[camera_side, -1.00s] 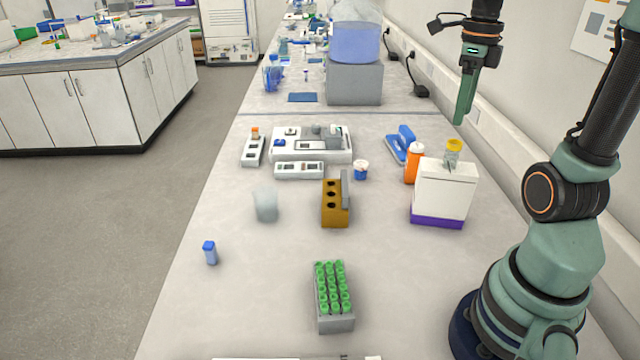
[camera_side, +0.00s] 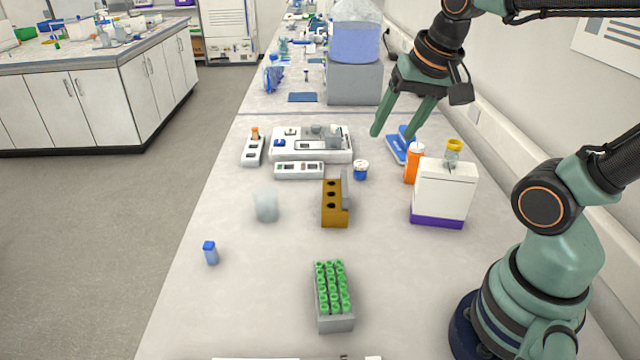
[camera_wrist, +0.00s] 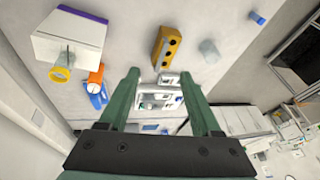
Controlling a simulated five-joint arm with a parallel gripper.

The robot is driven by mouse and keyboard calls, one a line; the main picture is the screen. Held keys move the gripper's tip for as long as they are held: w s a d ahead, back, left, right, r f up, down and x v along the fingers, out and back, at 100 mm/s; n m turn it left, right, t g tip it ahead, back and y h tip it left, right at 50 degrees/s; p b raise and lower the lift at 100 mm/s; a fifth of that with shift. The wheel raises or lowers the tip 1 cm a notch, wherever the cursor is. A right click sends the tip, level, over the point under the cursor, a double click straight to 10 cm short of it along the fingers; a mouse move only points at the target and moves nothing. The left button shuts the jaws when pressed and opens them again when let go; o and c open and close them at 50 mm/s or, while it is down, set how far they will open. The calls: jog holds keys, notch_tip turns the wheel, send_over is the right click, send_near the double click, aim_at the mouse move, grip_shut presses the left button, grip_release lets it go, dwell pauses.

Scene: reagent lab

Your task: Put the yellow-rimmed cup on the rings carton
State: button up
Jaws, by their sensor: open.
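The yellow-rimmed cup (camera_side: 453,153), small and clear, stands upright on top of a white carton with a purple base band (camera_side: 443,191), right of the bench's middle. No lettering on the carton is legible, so I cannot read whether it says rings. In the wrist view the cup (camera_wrist: 62,70) and carton (camera_wrist: 72,35) show at the upper left. My gripper (camera_side: 393,135) is open and empty, in the air up and left of the carton in the side view. Its fingers (camera_wrist: 160,75) are apart, with nothing between them, and do not touch the cup.
An orange bottle (camera_side: 413,163) stands just behind the carton, near a blue-and-white object (camera_side: 402,145).

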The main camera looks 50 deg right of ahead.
jog(key=a+n, duration=0.1)
jog(key=n, duration=0.1)
jog(key=a+n, duration=0.2)
jog(key=n, duration=0.1)
jog(key=a+f+n+t, duration=0.1)
jog(key=n, duration=0.1)
jog(key=shift+s+a+n+y, duration=0.1)
jog(key=shift+a+n+y, duration=0.2)
